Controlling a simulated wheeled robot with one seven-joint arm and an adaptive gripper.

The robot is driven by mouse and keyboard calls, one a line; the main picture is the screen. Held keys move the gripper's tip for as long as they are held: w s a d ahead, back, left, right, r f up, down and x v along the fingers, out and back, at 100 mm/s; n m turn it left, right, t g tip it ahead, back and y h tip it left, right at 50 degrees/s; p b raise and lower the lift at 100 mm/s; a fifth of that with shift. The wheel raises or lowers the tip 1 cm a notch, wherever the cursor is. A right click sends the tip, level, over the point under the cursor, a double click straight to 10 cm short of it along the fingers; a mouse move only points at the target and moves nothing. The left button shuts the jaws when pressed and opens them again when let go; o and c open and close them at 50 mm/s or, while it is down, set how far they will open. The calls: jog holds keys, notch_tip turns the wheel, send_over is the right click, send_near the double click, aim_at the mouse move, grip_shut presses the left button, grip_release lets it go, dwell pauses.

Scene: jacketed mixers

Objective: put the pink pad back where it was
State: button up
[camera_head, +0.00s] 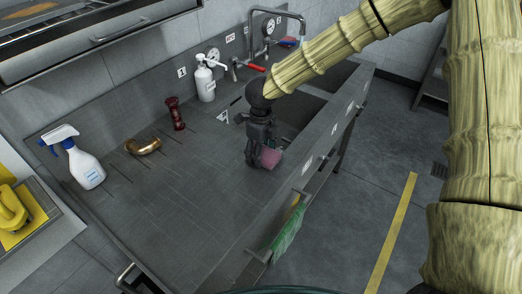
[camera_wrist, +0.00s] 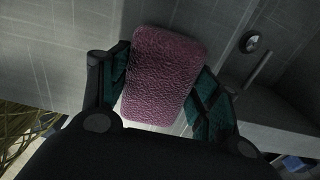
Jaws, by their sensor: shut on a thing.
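The pink pad (camera_head: 270,158) is a small, rounded, textured block. It is between the fingers of my gripper (camera_head: 262,157), which is shut on it, over the right part of the grey counter near its front edge and the sink. In the wrist view the pad (camera_wrist: 164,75) stands lengthwise between the two green-lined fingers of my gripper (camera_wrist: 163,90), which press on its sides. Whether the pad touches the counter below cannot be told.
A white pump bottle (camera_head: 205,82), a dark red handled item (camera_head: 175,114), a brass elbow (camera_head: 143,147) and a spray bottle (camera_head: 84,164) stand leftward. A green cloth (camera_head: 287,237) hangs in front. The counter's middle is clear.

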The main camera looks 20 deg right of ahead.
jog(key=o, duration=1.1)
jog(key=shift+c, duration=0.2)
jog(key=shift+r, duration=0.1)
notch_tip(320, 180, up, 12)
jog(key=b, duration=0.2)
